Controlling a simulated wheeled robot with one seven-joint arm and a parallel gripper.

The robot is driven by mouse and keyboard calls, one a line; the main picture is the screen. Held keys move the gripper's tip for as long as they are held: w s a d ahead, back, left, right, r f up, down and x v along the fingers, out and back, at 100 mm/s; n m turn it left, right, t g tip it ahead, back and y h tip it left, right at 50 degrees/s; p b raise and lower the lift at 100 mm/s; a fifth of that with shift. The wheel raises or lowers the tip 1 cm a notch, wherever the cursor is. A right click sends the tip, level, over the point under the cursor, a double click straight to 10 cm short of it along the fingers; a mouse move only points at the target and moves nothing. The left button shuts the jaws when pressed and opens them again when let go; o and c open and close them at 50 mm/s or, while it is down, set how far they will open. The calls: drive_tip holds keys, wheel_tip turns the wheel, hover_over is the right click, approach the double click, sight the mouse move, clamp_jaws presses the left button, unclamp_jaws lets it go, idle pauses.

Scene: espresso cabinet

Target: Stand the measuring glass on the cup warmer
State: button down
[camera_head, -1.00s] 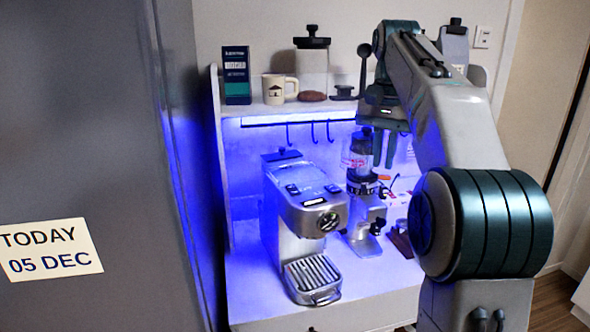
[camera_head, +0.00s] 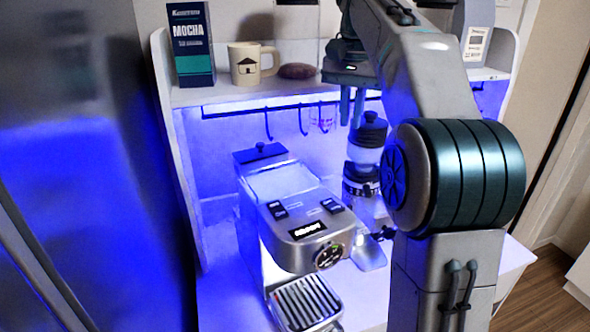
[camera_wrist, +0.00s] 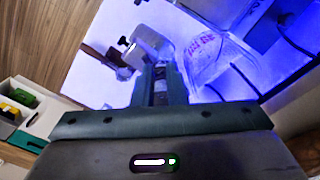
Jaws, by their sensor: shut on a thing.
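The measuring glass (camera_head: 322,120) is clear with red markings. It hangs at my gripper (camera_head: 354,106), in the air in front of the back panel, and its outline is faint. In the wrist view the glass (camera_wrist: 208,60) is large beside my gripper's dark fingers (camera_wrist: 162,85), which are shut on it. The espresso machine (camera_head: 300,225) stands below and to the left. Its flat, pale top, which I take for the cup warmer (camera_head: 283,182), is bare and lies lower than the glass. The exact grip contact is hidden.
A grinder (camera_head: 366,150) stands right of the machine, below my gripper. The shelf above holds a mocha box (camera_head: 191,45), a mug (camera_head: 250,64) and a brown oval thing (camera_head: 297,71). Hooks (camera_head: 268,125) hang under it. A dark lid (camera_head: 259,152) sits at the machine's rear.

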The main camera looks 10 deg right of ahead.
drive_tip(key=s+a+f, duration=0.1)
drive_tip(key=a, duration=0.2)
drive_tip(key=s+a+f, duration=0.1)
drive_tip(key=a+f, duration=0.1)
drive_tip(key=a, duration=0.1)
drive_tip(key=s+a+f, duration=0.1)
drive_tip(key=a+f, duration=0.1)
drive_tip(key=shift+s+a+f+b, duration=0.1)
drive_tip(key=shift+a+f+b, duration=0.1)
drive_tip(key=shift+a+b, duration=0.15)
drive_tip(key=shift+a+f, duration=0.15)
drive_tip(key=shift+f, duration=1.95)
drive_tip(key=shift+f, duration=0.1)
drive_tip(key=c, duration=1.9)
unclamp_jaws()
drive_tip(key=shift+f, duration=0.1)
drive_tip(key=o, duration=0.4)
wheel_tip(320, 180, up, 12)
drive_tip(key=shift+r+p, duration=0.2)
drive_tip(key=shift+p, duration=0.6)
